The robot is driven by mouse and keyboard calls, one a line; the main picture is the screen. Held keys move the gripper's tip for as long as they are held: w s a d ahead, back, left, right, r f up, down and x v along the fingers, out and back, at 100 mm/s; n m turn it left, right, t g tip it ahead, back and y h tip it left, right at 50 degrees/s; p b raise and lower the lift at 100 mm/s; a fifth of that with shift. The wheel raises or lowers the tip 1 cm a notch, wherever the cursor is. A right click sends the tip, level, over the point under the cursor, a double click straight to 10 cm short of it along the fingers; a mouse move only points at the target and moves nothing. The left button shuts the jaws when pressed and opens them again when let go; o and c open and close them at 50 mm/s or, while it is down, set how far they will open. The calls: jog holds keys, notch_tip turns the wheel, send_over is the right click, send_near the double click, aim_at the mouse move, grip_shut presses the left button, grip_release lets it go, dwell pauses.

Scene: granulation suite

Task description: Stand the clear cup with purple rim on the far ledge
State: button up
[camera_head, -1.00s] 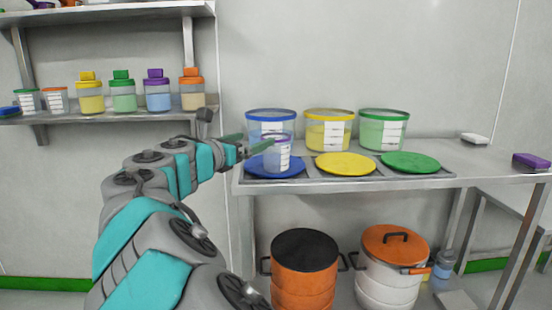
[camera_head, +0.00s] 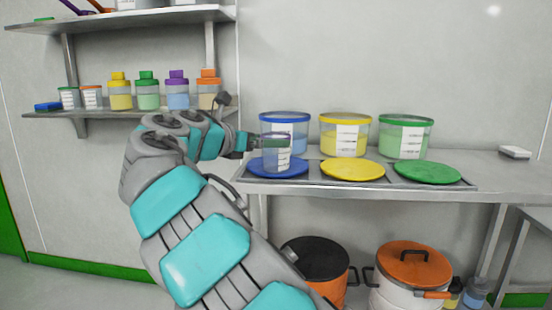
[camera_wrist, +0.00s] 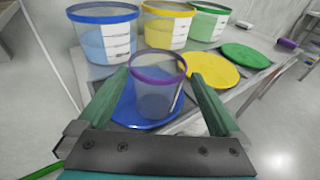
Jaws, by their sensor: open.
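The clear cup with purple rim (camera_wrist: 158,85) stands upright on the blue lid (camera_wrist: 125,110) in the wrist view. In the head view the cup (camera_head: 276,156) shows on the blue lid (camera_head: 262,170), in front of the blue-rimmed tub. My gripper (camera_wrist: 160,82) is open, with one green finger on each side of the cup. In the head view my gripper (camera_head: 268,142) is at the cup's upper part, partly hidden by the cup and arm. I cannot tell whether the fingers touch the cup. Which surface is the far ledge is not clear; a wall shelf (camera_head: 100,113) is at left.
Blue-rimmed (camera_head: 296,134), yellow-rimmed (camera_head: 345,138) and green-rimmed (camera_head: 405,140) tubs stand behind the lids. Yellow (camera_head: 352,170) and green (camera_head: 428,173) lids lie on the tray to the right. The lower wall shelf holds several capped bottles and small cups. Two lidded bins stand below the table.

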jog(key=b+x, duration=0.1)
jog(key=x, duration=0.6)
jog(key=shift+w, duration=0.2)
jog(key=shift+r, duration=0.1)
jog(key=shift+c, duration=0.4)
jog(key=c, duration=1.1)
jog(key=shift+r, duration=0.1)
